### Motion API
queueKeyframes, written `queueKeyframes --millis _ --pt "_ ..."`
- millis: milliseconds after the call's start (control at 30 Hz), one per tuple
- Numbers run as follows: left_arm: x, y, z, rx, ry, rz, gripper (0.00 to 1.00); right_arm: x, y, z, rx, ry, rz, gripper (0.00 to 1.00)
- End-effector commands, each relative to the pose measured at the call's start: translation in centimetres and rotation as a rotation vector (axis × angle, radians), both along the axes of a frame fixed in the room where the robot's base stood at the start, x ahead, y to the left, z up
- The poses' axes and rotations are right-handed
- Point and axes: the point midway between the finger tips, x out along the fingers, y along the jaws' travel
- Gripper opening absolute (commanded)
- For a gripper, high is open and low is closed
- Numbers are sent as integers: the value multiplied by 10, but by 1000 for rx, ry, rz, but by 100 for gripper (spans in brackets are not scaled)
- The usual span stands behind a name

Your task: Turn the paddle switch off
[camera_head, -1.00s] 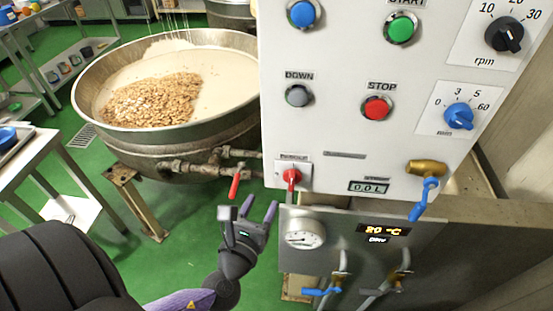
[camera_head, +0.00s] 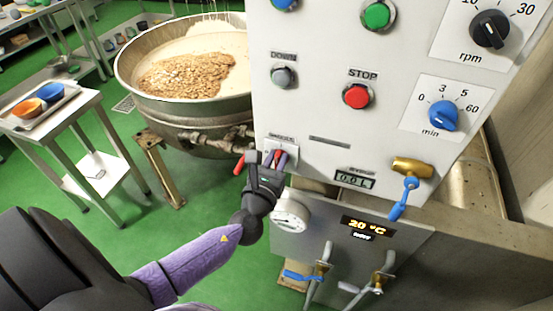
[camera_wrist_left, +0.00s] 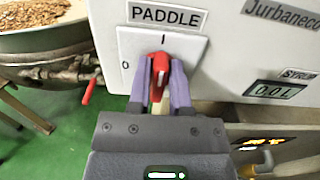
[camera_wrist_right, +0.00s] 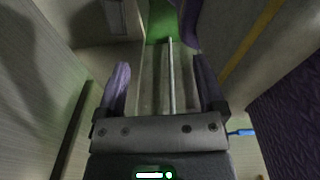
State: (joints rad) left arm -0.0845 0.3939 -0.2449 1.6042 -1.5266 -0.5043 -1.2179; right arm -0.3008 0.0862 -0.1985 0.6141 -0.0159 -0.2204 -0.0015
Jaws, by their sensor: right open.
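The paddle switch (camera_wrist_left: 159,66) is a red knob on a white plate, under a PADDLE label (camera_wrist_left: 167,15) on the control panel. The plate has an I mark at the top and a 0 mark at the left; the knob appears upright, toward the I. My left gripper (camera_head: 273,160) is at the switch, its two purple fingers (camera_wrist_left: 163,85) close on either side of the red knob and appearing to touch it. The fingers partly cover the knob in the head view. My right gripper (camera_wrist_right: 163,85) shows only in the right wrist view, open with nothing between its fingers.
The panel (camera_head: 325,100) also carries a red STOP button (camera_head: 357,96), dials and a brass valve with a blue handle (camera_head: 403,198). A gauge (camera_head: 290,216) is just below the left gripper. A kettle (camera_head: 190,105) with a red-handled valve (camera_head: 239,165) stands left.

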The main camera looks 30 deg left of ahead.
Motion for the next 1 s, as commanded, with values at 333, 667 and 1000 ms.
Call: queueKeyframes --millis 333,667,1000 --pt "0 0 0 0 0 0 0 0 -5 0 -8 -1 2 88" --pt "-1 1 -2 -84 -19 -1 0 0 -6 -6 -9 -1 1 88" --pt "-1 5 -4 -363 -85 0 0 -1 -4 -23 -6 3 0 88"
